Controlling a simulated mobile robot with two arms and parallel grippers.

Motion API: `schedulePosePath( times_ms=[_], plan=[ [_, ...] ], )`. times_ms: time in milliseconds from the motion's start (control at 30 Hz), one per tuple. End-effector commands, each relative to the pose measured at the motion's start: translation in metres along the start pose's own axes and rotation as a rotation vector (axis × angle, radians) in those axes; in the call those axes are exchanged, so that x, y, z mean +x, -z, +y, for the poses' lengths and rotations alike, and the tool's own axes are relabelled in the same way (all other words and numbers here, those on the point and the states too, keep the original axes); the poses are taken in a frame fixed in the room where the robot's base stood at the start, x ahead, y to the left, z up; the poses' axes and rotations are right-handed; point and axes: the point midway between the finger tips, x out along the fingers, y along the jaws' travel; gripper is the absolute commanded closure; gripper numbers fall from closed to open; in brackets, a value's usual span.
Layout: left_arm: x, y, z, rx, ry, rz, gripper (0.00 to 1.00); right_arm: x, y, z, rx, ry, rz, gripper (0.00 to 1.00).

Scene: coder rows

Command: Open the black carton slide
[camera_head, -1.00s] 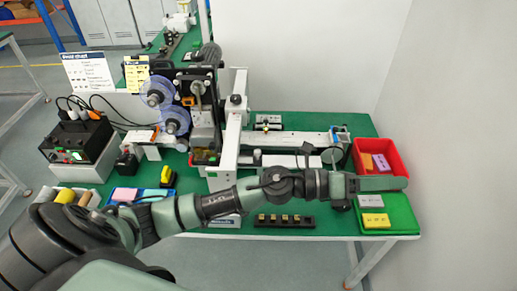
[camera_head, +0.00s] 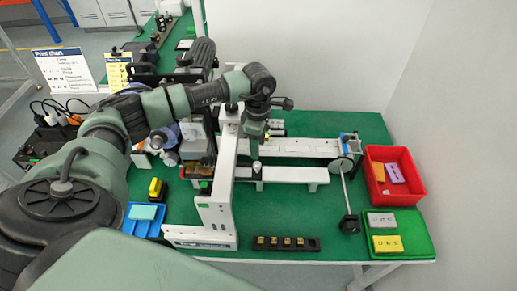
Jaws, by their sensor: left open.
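My left arm reaches in from the left and bends down at the wrist. My left gripper (camera_head: 255,158) points down over the white rail of the coder machine, near its upright white frame (camera_head: 226,175); it is open, with nothing seen in it. Its two fingers are hard to tell apart, and I cannot tell if it touches the rail. I cannot surely pick out the black carton slide. My right gripper is out of view.
A red bin (camera_head: 408,196) with small blocks stands at the right. A green tray (camera_head: 420,232) holds a grey and a yellow block. A black strip with several brass pieces (camera_head: 287,243) lies in front. A blue tray (camera_head: 130,226) is at the left. Green tabletop between them is clear.

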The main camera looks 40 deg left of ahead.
Motion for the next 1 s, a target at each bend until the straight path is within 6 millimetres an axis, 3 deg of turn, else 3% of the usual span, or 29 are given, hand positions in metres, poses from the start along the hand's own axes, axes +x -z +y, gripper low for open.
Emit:
schedulePosePath(
  times_ms=[200, 333, 467, 700, 833, 1000],
  plan=[
    [0.026, -0.003, -0.003, 0.004, 0.002, 0.001, 0.55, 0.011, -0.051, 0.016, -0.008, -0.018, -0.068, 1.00],
    [0.048, -0.006, -0.005, 0.009, 0.002, -0.001, 0.55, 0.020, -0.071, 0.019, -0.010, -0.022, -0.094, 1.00],
    [0.068, -0.009, -0.008, 0.013, 0.002, -0.002, 0.55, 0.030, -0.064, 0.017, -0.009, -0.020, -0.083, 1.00],
    [0.076, -0.012, -0.009, 0.016, -0.001, -0.002, 0.55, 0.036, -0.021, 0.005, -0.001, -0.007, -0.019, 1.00],
    [0.076, -0.012, -0.009, 0.016, 0.000, -0.002, 0.55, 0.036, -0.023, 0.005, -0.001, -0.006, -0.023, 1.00],
    [0.076, -0.012, -0.009, 0.016, 0.000, -0.003, 1.00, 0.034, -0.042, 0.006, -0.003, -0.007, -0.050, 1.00]
  ],
)
